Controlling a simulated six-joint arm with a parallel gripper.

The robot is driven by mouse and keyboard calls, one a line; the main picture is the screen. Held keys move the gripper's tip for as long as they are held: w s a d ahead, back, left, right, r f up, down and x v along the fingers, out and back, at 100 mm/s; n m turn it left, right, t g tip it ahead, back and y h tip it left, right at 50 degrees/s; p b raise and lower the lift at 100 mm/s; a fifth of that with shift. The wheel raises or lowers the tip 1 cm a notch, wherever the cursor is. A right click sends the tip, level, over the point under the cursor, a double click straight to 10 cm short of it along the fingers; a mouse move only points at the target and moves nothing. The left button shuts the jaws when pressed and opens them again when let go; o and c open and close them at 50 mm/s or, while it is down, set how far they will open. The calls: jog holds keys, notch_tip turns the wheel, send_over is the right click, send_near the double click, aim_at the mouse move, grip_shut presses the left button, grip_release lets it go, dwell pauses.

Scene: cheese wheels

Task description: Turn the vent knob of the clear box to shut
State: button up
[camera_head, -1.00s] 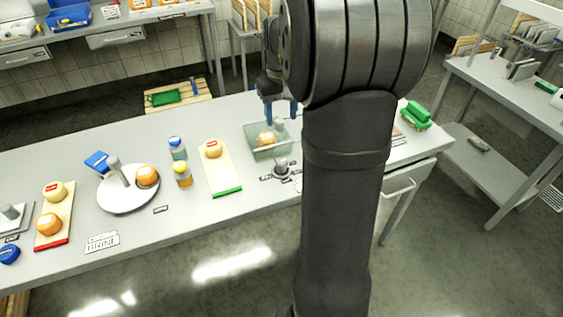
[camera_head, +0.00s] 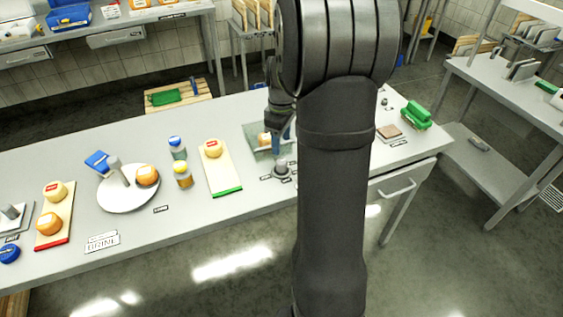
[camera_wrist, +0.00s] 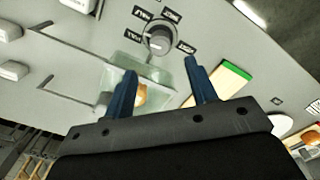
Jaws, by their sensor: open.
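The clear box (camera_head: 252,138) stands on the table and holds an orange cheese (camera_head: 264,140); it also shows between and behind my fingers in the wrist view (camera_wrist: 165,72). The grey vent knob (camera_head: 281,168) sits at the box's near side. In the wrist view the round knob (camera_wrist: 159,40) has several small dark labels around it, too blurred to read surely. My gripper (camera_wrist: 161,73) is open and empty, its two blue fingers apart and pointing toward the knob. In the head view my gripper (camera_head: 280,140) is over the box's right part, partly hidden by my arm.
Left of the box are a board (camera_head: 222,180) with a cheese, two small bottles, and a white round plate (camera_head: 128,200). To the right lie a brown block (camera_head: 389,132) and green items (camera_head: 416,114).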

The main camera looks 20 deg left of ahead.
aim_at(282, 160)
notch_tip(282, 160, down, 10)
jog(key=shift+r, duration=0.25)
jog(key=c, duration=1)
jog(key=shift+o, duration=0.2)
